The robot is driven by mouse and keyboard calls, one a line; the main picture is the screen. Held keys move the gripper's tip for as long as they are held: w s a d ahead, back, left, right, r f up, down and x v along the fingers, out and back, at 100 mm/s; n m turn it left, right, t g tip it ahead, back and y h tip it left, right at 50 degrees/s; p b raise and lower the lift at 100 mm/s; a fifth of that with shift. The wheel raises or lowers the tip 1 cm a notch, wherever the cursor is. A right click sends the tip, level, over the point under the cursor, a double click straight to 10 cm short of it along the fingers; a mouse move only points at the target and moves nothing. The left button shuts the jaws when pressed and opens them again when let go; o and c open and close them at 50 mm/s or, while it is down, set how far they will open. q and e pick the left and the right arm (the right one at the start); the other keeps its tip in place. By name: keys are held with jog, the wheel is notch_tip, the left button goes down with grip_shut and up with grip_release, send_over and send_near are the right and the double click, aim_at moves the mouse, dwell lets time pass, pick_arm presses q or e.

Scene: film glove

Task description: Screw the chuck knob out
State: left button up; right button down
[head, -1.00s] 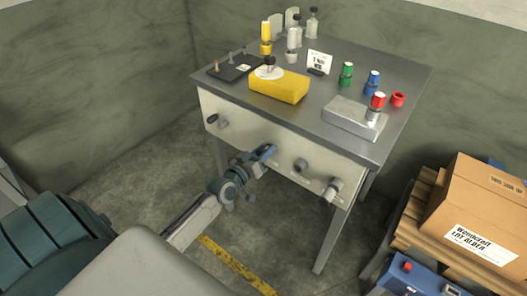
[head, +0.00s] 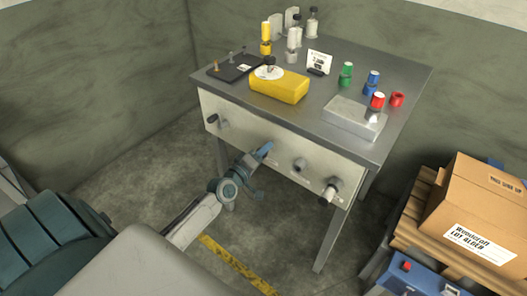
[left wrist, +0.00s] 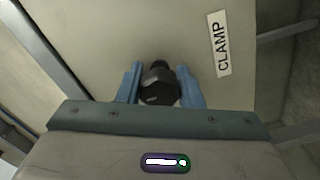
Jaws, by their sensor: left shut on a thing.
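My left gripper (head: 262,153) is at the front panel (head: 240,128) of the grey-topped table. In the left wrist view its two blue fingers are shut on a dark round knob (left wrist: 158,88), one finger on each side. The gripper hides this knob in the head view. A label (left wrist: 222,48) reading CLAMP is on the panel to the right of the knob in the wrist view; I cannot tell which knob it names. My right gripper is not in view.
Other knobs on the panel are a dark one (head: 212,119) at left and two to the right (head: 300,165) (head: 329,191). The tabletop holds a yellow block (head: 280,88), a grey block (head: 352,119) and several coloured pieces. A cardboard box (head: 475,205) stands at right.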

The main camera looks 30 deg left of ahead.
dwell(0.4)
pick_arm(q)
jog(key=o, duration=1)
jog(key=s, duration=0.3)
jog(key=s+p, duration=0.1)
jog(key=s, duration=0.3)
jog(key=s+a, duration=0.1)
jog(key=s, duration=0.2)
jog(key=shift+s, duration=0.35)
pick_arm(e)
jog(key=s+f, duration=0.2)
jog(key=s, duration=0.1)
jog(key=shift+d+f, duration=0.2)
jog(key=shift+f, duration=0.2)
